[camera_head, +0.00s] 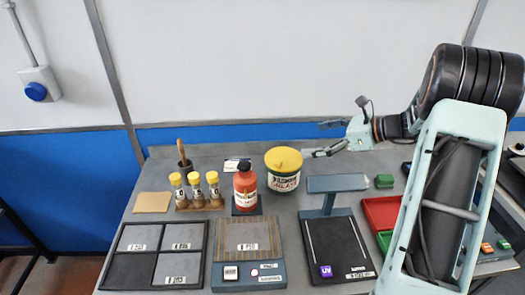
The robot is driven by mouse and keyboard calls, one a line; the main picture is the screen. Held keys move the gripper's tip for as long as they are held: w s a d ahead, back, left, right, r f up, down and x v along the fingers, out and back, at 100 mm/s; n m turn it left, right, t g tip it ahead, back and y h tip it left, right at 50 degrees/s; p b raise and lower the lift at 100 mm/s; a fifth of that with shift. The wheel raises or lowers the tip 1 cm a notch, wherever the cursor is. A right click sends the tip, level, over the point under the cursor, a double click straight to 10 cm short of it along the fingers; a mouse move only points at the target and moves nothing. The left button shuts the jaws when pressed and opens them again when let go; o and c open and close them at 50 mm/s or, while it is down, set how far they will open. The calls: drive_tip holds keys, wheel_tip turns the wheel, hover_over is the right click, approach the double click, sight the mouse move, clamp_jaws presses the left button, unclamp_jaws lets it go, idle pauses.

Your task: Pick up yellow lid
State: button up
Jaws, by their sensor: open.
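The lid looks slightly tilted on the tub. My gripper (318,139) is open, with its two fingers pointing left. It is a little up and to the right of the lid in the picture. No contact with the lid shows, and nothing is between the fingers.
A red bottle (246,190) stands close left of the tub. Several yellow-capped vials (195,189) stand in a rack further left. Red trays (382,212) lie at the right.

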drive_tip(key=w+a, duration=0.1)
drive_tip(key=w, duration=0.1)
approach(277, 156)
drive_tip(key=shift+y, duration=0.4)
drive_tip(key=shift+f+p+x, duration=0.15)
drive_tip(key=shift+p+x, duration=0.15)
drive_tip(key=shift+x, duration=1.55)
drive_tip(key=shift+f+p+x, duration=0.15)
drive_tip(key=shift+p+x, duration=0.1)
drive_tip(key=shift+x, duration=1.55)
drive_tip(key=shift+d, duration=0.15)
drive_tip(key=c, duration=0.9)
